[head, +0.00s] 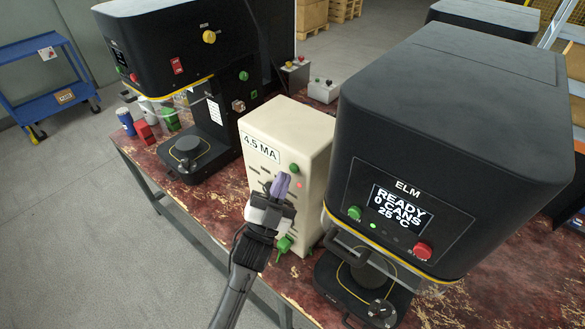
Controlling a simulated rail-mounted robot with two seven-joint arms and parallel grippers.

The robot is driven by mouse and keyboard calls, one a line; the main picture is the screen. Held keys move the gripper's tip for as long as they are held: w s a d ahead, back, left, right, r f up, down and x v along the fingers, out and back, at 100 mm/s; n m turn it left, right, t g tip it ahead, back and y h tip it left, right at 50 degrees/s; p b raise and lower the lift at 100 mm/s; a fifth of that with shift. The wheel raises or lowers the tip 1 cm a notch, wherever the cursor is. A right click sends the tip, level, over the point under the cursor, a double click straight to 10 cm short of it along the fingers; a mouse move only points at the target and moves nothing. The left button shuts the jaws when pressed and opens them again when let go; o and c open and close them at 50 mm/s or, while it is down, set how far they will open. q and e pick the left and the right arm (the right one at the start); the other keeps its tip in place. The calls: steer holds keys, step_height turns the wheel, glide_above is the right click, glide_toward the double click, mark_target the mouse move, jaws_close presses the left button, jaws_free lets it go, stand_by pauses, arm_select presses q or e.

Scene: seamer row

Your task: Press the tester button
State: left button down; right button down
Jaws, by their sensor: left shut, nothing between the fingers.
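The tester looks to be the cream box (312,150) labelled "4.5 MA", standing between two black seamers. A round green button (294,169) is on its front, near the upper right edge, with a small lit red lamp (298,184) below it. My left gripper (282,181) is shut and empty, with purple fingertips pointing up in front of the box, just below and left of the button. I cannot tell whether the tips touch the box. The gripper hides part of the slotted front. My right gripper is not in view.
The right seamer (440,130) reads "READY 0 CANS 25 °C" and stands close to the box. The left seamer (180,45) stands behind left. A green part (284,244) shows low on the box, beside my wrist. Cans (126,121) sit at the table's far left.

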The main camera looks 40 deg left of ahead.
arm_select(q)
steer(key=shift+w, duration=0.25)
stand_by(0.7)
steer(key=shift+w, duration=0.2)
steer(key=shift+w, duration=0.4)
stand_by(0.8)
steer(key=shift+s, duration=0.2)
steer(key=shift+s+p, duration=0.3)
steer(key=shift+s, duration=0.35)
steer(key=shift+s+a+p, duration=0.1)
steer(key=shift+s+p, duration=0.5)
steer(key=shift+s, duration=1.9)
